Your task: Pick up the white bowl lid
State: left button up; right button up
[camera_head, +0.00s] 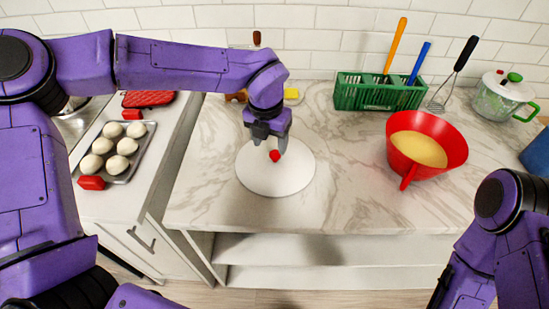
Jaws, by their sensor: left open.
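The white bowl lid (265,181) is a round white disc with a small red knob (275,156). It lies on the marble counter, left of the middle. My left gripper (270,148) points down over the lid, with its open fingers at the red knob. I cannot tell from this view whether the fingers touch the knob. The lid's far part is partly hidden by the gripper. My right arm comes in at the lower right, and its gripper is outside the picture.
A red bowl (453,148) with yellow contents stands right of the lid. A green basket (350,97) with utensils and a lidded pot (496,104) stand behind. A tray of round white items (139,162) lies on the left unit. Counter between lid and red bowl is clear.

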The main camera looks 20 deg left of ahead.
aim_at(275, 153)
pick_arm(q)
jog(key=f, duration=0.1)
jog(key=w+f+p, duration=0.1)
jog(key=f, duration=0.1)
jog(key=d+f, duration=0.1)
jog(key=f, duration=0.1)
jog(key=shift+w+p, duration=0.3)
jog(key=shift+w, duration=0.1)
jog(key=shift+a+f, duration=0.1)
jog(key=shift+f, duration=0.15)
jog(key=shift+s, duration=0.25)
jog(key=shift+w, duration=0.1)
jog(key=c, duration=1.1)
grip_shut()
jog(key=shift+r, duration=0.1)
